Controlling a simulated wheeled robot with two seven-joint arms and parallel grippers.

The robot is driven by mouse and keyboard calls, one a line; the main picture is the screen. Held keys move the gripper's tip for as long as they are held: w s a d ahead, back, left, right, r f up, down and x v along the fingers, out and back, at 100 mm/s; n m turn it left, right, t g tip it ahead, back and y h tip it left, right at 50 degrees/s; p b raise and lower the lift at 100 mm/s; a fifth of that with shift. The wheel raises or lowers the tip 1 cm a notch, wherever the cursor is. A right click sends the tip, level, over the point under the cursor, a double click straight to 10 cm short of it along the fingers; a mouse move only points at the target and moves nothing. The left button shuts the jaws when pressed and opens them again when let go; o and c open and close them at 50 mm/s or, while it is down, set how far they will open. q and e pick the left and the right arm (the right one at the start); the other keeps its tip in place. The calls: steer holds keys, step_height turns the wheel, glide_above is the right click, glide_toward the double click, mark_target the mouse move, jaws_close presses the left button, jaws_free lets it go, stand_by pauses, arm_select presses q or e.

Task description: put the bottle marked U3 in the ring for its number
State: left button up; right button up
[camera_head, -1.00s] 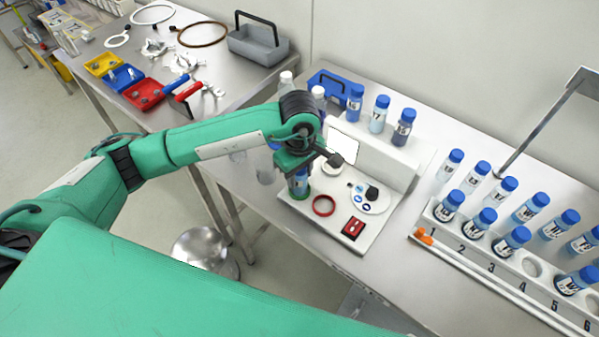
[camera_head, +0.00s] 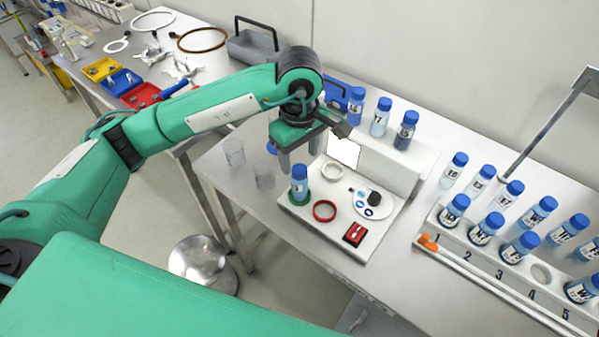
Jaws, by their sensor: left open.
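A blue-capped bottle (camera_head: 299,187) stands upright in the green ring (camera_head: 291,198) at the left of a white station board (camera_head: 336,241). Its label is too small to read, so I cannot tell whether it is U3. A red ring (camera_head: 324,211) and a pale ring (camera_head: 332,171) on the board are empty. My left gripper (camera_head: 300,163) is open, its fingers pointing down just above and behind the bottle's cap, apparently holding nothing. My right gripper is not in view.
A numbered white rack (camera_head: 483,266) at the right holds several blue-capped bottles, with one empty hole (camera_head: 541,273). Three more bottles stand on the station's back ledge (camera_head: 398,158).

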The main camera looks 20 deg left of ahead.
arm_select(q)
steer(key=shift+r+b, duration=0.35)
steer(key=shift+r, duration=1.6)
